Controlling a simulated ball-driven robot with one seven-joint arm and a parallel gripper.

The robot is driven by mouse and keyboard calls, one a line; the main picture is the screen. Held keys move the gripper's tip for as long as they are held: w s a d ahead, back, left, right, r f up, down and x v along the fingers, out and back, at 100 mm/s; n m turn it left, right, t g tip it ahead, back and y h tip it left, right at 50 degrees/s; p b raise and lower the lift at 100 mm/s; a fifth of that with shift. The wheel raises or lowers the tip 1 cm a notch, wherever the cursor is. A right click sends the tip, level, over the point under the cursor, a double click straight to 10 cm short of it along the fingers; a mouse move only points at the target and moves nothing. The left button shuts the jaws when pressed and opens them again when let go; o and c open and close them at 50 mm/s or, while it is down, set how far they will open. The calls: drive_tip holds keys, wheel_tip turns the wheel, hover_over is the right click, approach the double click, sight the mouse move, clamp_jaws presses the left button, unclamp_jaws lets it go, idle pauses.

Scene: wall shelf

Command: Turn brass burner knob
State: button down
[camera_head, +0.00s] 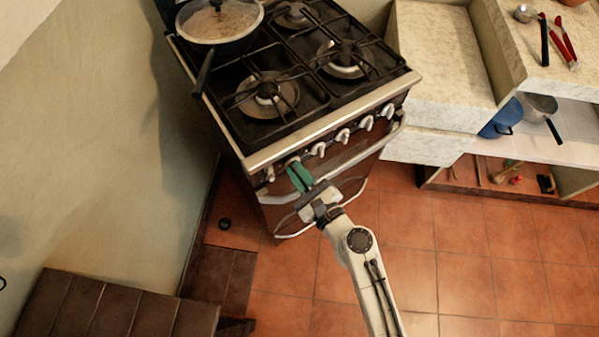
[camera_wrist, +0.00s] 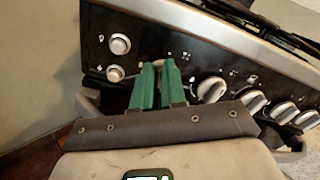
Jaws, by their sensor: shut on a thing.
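The stove's front panel carries a row of pale metal burner knobs, one of them (camera_head: 318,150) just right of my gripper. No knob stands out clearly as brass. My gripper (camera_head: 296,169) has green fingers and is at the leftmost burner knob (camera_head: 293,160). In the wrist view the fingers (camera_wrist: 157,66) are close together against the black panel, shut on that knob, which they mostly hide. The neighbouring knob (camera_wrist: 211,89) is just to their right.
Two round buttons, the upper one (camera_wrist: 120,44) clear, sit left of the fingers. An oven handle (camera_head: 365,155) runs below the knobs. A pan (camera_head: 220,22) stands on the back left burner, its handle pointing forward. Tiled floor (camera_head: 470,230) is open at right.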

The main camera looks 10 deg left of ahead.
drive_tip(key=shift+s+a+f+n+b, duration=0.1)
drive_tip(key=shift+f+n+b, duration=0.1)
drive_tip(key=shift+n+b, duration=1.15)
drive_tip(key=shift+s+a+f+n+b, duration=0.1)
drive_tip(key=shift+f+n+b, duration=0.35)
drive_tip(key=shift+n, duration=1.6)
drive_tip(key=shift+s+a+n+b, duration=0.1)
drive_tip(key=shift+n+b, duration=1)
drive_tip(key=shift+n, duration=0.6)
drive_tip(key=c, duration=1.2)
unclamp_jaws()
drive_tip(key=shift+b+v, duration=1.65)
drive_tip(key=shift+v, duration=3.7)
